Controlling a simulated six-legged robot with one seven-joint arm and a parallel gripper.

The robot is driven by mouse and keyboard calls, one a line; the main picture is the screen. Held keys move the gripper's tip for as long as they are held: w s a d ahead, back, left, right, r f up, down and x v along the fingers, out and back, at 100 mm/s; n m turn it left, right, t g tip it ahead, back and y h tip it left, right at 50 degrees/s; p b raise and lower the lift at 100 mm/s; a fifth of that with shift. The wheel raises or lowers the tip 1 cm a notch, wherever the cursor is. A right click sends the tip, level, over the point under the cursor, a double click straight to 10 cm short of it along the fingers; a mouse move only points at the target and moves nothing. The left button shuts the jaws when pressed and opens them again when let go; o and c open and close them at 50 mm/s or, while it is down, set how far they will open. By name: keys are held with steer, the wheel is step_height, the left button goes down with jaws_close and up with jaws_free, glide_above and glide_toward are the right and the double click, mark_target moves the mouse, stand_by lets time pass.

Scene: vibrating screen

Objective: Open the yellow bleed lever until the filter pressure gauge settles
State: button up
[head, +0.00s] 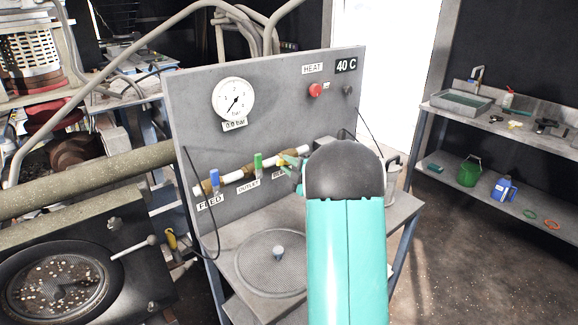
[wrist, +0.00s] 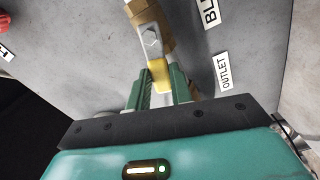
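The yellow bleed lever (wrist: 160,76) hangs on a grey metal stem from a brass valve body (wrist: 137,8) in the wrist view. My gripper (wrist: 160,84) has its green fingers on both sides of the yellow end, and they appear to touch it. In the head view my gripper (head: 288,162) is at the valve row, and my arm hides most of the bleed valve. The round filter pressure gauge (head: 234,98) is on the grey panel, its needle at the low end. The readout (head: 235,125) below it shows 0.0 bar.
A red knob (head: 315,89) is higher on the panel.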

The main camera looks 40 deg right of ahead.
jaws_close()
steer(key=shift+r+m, duration=0.15)
steer(key=shift+m, duration=0.15)
steer(key=shift+d+r+m, duration=0.5)
steer(key=shift+d+m, duration=0.25)
steer(key=shift+m, duration=1.65)
steer(key=shift+d+r+m, duration=0.5)
steer(key=shift+d+m, duration=0.2)
steer(key=shift+m, duration=1.7)
steer(key=shift+d+r+m, duration=0.5)
steer(key=shift+d+m, duration=0.25)
steer(key=shift+m, duration=1.65)
steer(key=o, duration=0.9)
jaws_free()
steer(key=s, duration=1.3)
steer(key=shift+s+d, duration=0.25)
steer(key=shift+s, duration=0.1)
